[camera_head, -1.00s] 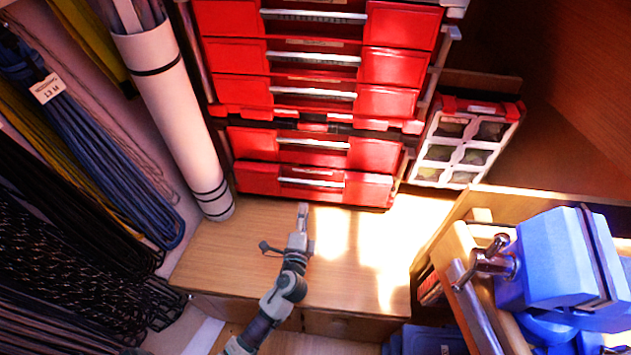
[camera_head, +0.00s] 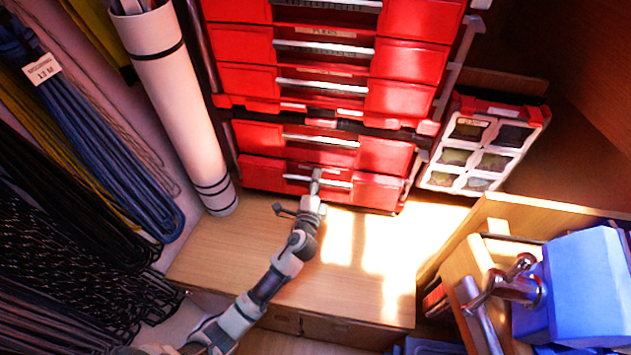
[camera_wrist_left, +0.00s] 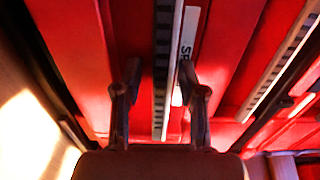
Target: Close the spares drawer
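The red drawer cabinet stands at the back. Its lowest drawer (camera_head: 375,190), with a pale handle bar (camera_head: 330,183), sits just above the wooden bench top. How far it stands out is hard to tell. In the left wrist view a red drawer front (camera_wrist_left: 235,50) carries a partly hidden label (camera_wrist_left: 188,35) starting "SP", beside the handle strip (camera_wrist_left: 165,60). My left gripper (camera_head: 316,178) is at the lowest drawer's handle. In the left wrist view its two fingers (camera_wrist_left: 157,82) are apart, with the handle strip between them; contact cannot be told. My right gripper is out of view.
Several more red drawers (camera_head: 325,90) rise above. A white rolled tube (camera_head: 175,100) and hanging coiled lines (camera_head: 80,130) are at left. A clear-windowed organizer case (camera_head: 480,150) and a blue vise (camera_head: 590,285) are at right. The bench top (camera_head: 230,255) is clear.

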